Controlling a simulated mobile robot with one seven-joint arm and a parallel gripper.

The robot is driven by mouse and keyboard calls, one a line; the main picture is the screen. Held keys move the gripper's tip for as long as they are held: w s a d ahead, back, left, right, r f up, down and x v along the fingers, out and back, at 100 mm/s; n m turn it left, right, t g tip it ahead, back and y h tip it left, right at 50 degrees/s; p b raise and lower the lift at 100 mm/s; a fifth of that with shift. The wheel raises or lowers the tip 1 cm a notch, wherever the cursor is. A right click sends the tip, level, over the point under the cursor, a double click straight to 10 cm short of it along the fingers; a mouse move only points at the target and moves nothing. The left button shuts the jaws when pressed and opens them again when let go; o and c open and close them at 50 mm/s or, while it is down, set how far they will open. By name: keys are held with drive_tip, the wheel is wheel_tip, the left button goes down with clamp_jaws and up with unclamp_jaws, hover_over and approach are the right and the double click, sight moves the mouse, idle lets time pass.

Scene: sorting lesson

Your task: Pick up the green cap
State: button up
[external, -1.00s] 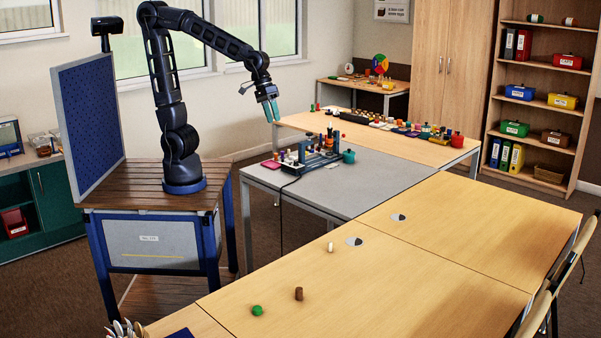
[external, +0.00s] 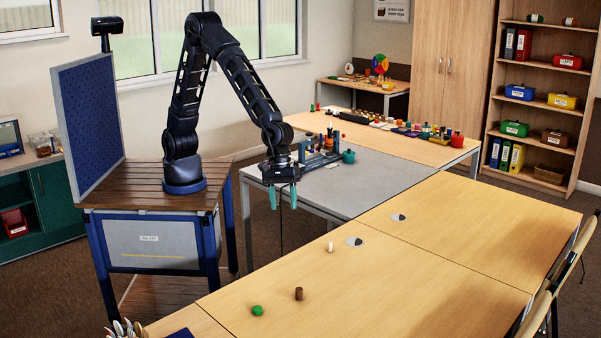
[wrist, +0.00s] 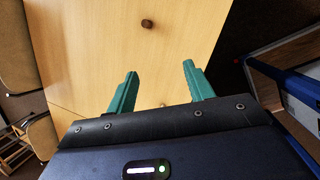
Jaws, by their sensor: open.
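The green cap (external: 257,310) lies on the near part of the light wooden table (external: 330,300) in the external view, low and round. My gripper (external: 283,200) hangs with its teal fingers pointing down and spread apart, empty, beside the grey table and well away from the cap. In the wrist view my gripper (wrist: 157,85) is also open with nothing between its fingers. I do not make out the green cap in the wrist view.
A brown cylinder (external: 299,293) stands right of the cap and a cream piece (external: 330,247) stands farther back. A brown piece (wrist: 147,23) shows in the wrist view. Utensils (external: 127,328) stand at the near edge. The grey table (external: 345,190) bears a blue device (external: 320,150).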

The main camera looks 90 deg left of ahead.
sight(258, 308)
drive_tip(key=s+d+f+n+g, duration=0.15)
drive_tip(key=s+d+f, duration=0.25)
drive_tip(key=d+f, duration=0.4)
drive_tip(key=s+d+f+n+t, duration=0.1)
drive_tip(key=s+d+f+n, duration=0.25)
drive_tip(key=d+f, duration=0.4)
drive_tip(key=shift+m+g, duration=0.25)
drive_tip(key=shift+m, duration=0.15)
drive_tip(key=shift+x, duration=5.4)
drive_tip(key=shift+a, duration=0.1)
drive_tip(key=shift+c, duration=0.2)
drive_tip(key=c, duration=1)
drive_tip(key=shift+c, duration=0.2)
